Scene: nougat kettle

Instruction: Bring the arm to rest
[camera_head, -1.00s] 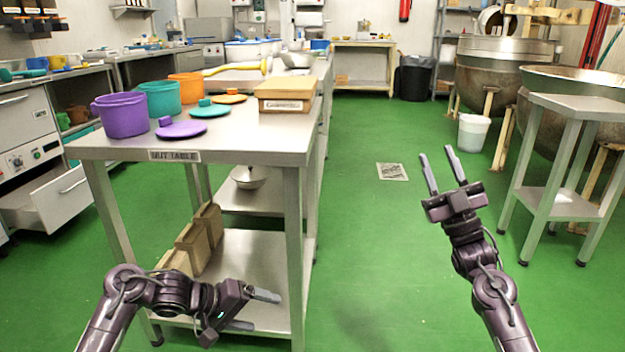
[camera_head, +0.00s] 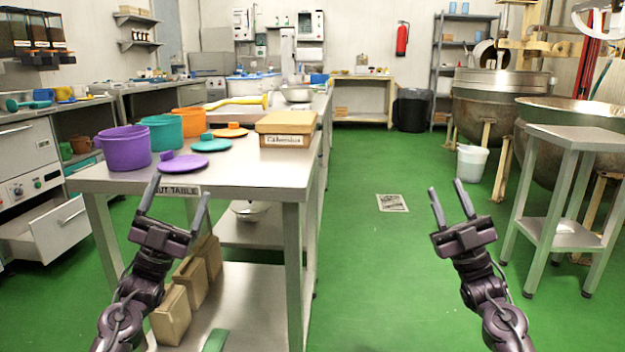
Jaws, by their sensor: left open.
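My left gripper (camera_head: 172,205) is open and empty. It points up and forward in front of the near edge of the nut table (camera_head: 245,178), and its fingers overlap the table's label in the picture. My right gripper (camera_head: 452,205) is open and empty over the green floor, to the right of the table. Both arms come up from the bottom of the picture in a similar pose.
Purple (camera_head: 123,149), teal (camera_head: 163,132) and orange (camera_head: 190,121) pots, several lids and a cardboard box (camera_head: 287,123) stand on the table. Boxes (camera_head: 172,313) sit on its lower shelf. A steel side table (camera_head: 575,138) and kettles stand right. The middle floor is clear.

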